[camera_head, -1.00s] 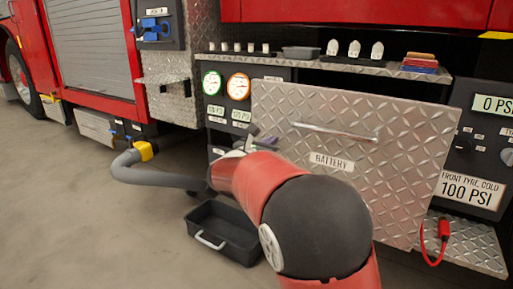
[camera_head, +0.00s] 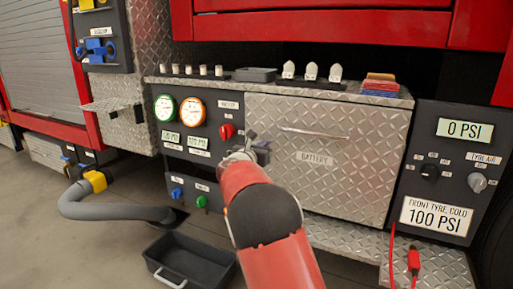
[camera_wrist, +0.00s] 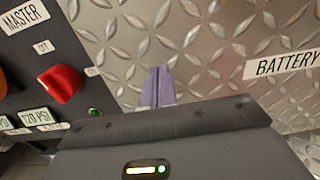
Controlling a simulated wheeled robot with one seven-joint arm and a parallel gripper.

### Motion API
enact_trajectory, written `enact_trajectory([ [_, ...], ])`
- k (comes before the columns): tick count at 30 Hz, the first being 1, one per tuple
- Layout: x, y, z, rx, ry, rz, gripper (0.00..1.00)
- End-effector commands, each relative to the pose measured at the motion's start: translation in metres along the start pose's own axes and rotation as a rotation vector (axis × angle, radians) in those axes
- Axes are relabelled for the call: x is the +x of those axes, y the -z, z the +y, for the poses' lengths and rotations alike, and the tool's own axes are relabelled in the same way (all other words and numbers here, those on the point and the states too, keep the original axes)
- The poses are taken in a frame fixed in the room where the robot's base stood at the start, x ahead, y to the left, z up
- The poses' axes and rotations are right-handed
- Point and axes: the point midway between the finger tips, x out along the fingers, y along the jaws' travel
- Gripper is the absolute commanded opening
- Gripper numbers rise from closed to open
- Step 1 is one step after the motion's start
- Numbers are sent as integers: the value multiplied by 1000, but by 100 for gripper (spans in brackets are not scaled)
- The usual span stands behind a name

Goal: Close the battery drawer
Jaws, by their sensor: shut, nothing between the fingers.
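The battery drawer (camera_head: 350,180) has a diamond-plate front with a bar handle (camera_head: 314,132) and a BATTERY label (camera_head: 314,158). In the head view its front sits about flush with the panels around it. My gripper (camera_head: 254,142) is at the left edge of the drawer front. In the wrist view the purple fingertips (camera_wrist: 157,86) are together and empty, pointing at the diamond plate (camera_wrist: 215,45). Whether they touch the plate I cannot tell. The BATTERY label also shows at the right of the wrist view (camera_wrist: 285,63).
Left of the drawer is a panel with two gauges (camera_head: 180,110) and a red MASTER knob (camera_wrist: 62,84) close to my gripper. A shelf with small items runs above. A black bin (camera_head: 190,262) stands on the floor. A tyre panel (camera_head: 445,175) is at right.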

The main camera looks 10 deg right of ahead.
Motion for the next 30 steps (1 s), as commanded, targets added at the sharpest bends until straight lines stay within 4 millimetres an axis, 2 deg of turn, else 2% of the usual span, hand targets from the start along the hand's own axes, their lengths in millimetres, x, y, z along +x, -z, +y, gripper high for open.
enact_trajectory([
  [3, 15, -1, 0, -1, 1, 0, 0],
  [10, 28, -1, 0, 0, 1, -1, 0],
  [24, 32, -3, -1, -1, -2, -5, 0],
  [30, 27, -3, 2, -1, 1, -5, 0],
])
